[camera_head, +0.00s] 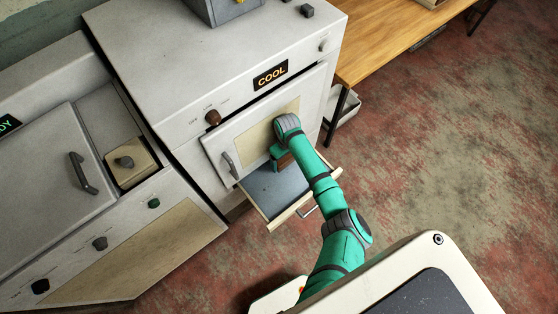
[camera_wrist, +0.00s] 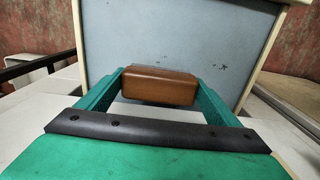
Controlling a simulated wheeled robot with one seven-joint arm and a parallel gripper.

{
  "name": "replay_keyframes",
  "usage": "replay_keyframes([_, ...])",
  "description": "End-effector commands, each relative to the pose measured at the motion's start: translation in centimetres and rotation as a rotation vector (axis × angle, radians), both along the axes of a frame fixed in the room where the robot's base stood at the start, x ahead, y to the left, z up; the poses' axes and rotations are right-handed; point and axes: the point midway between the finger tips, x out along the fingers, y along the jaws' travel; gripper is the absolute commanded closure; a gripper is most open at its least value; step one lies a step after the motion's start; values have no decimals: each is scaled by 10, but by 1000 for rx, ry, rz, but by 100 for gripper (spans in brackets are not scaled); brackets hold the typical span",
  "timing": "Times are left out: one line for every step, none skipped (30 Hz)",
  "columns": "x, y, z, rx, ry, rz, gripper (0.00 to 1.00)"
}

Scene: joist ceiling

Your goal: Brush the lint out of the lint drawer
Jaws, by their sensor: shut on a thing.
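The lint drawer (camera_head: 292,203) is pulled out at the bottom front of the white machine. Its blue-grey floor also shows in the wrist view (camera_wrist: 190,40), with a few small dark specks near the right side. My gripper (camera_head: 283,155) reaches down over the drawer's inner part. In the wrist view my gripper (camera_wrist: 160,86) is shut on a brown wooden block (camera_wrist: 159,85), likely the brush's handle. Any bristles are hidden beneath it. I cannot tell whether the brush touches the drawer floor.
The machine's door (camera_head: 238,160) is above the drawer, and a lit sign (camera_head: 270,75) reads COOL. A second white machine (camera_head: 60,150) stands at left. A wooden table (camera_head: 400,35) stands at upper right. The floor (camera_head: 460,150) right of my arm is clear.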

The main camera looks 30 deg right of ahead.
Motion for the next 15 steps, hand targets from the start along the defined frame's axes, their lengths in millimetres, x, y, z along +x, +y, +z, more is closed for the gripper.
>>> replay_keyframes([1,2,5,0,-1,3,35])
replay_keyframes([2,3,8,0,-2,4,35])
replay_keyframes([2,3,11,0,-2,5,35])
replay_keyframes([2,4,14,1,-1,6,35])
replay_keyframes([2,5,17,1,-1,7,35])
replay_keyframes([3,6,20,1,-2,10,35])
replay_keyframes([3,7,23,1,-2,11,35])
replay_keyframes([3,7,25,1,-1,11,35])
replay_keyframes([3,7,28,1,-1,12,35])
replay_keyframes([4,7,31,1,-2,12,35])
replay_keyframes([4,8,32,1,-2,13,35])
replay_keyframes([4,8,34,1,-1,13,35])
replay_keyframes([3,8,35,1,0,13,35])
replay_keyframes([3,8,35,1,1,14,35])
replay_keyframes([3,8,36,1,1,14,35])
